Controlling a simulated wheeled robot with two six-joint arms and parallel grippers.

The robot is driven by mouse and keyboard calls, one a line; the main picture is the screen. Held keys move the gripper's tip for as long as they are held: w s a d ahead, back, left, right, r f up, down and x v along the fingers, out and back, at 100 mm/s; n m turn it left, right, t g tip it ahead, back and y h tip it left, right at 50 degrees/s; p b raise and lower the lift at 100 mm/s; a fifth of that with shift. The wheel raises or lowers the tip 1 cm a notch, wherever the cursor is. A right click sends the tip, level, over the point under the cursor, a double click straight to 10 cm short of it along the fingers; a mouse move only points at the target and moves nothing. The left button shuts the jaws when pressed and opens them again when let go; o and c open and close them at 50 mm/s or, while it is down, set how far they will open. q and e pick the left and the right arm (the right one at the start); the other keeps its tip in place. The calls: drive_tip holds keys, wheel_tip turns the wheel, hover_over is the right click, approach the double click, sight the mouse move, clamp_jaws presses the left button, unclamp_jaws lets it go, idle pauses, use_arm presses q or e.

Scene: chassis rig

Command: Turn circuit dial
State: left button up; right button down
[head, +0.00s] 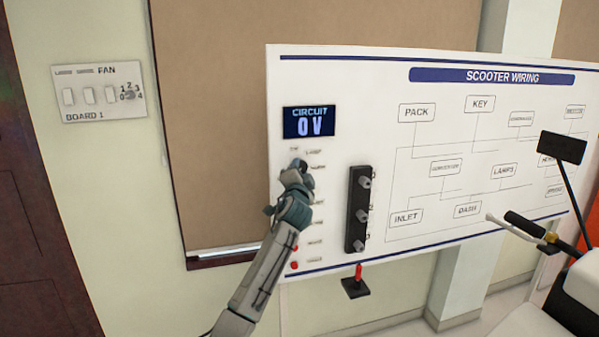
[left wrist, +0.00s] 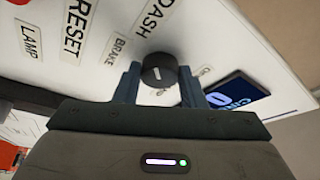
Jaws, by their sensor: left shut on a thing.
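The circuit dial is a dark round knob with a pale mark (left wrist: 158,71) on the white panel, seen in the left wrist view. My left gripper (left wrist: 159,84) has one finger on each side of the dial and is shut on it. In the head view my left gripper (head: 298,170) reaches up to the panel's left part, below the display, and largely hides the dial. My right gripper is not in view.
The scooter wiring board (head: 400,75) carries labels such as LAMP, RESET, BRAKE and DASH. A black strip with several knobs (head: 358,210) is right of my arm. A fan switch board (head: 100,92) hangs at left. A scooter handlebar (head: 525,224) stands at right.

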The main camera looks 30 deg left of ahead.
use_arm(q)
drive_tip(key=o, duration=1)
drive_tip(key=b+v, duration=0.5)
drive_tip(key=v, duration=0.5)
drive_tip(key=shift+s+f, duration=0.15)
drive_tip(key=shift+s, duration=0.2)
drive_tip(key=shift+d, duration=0.15)
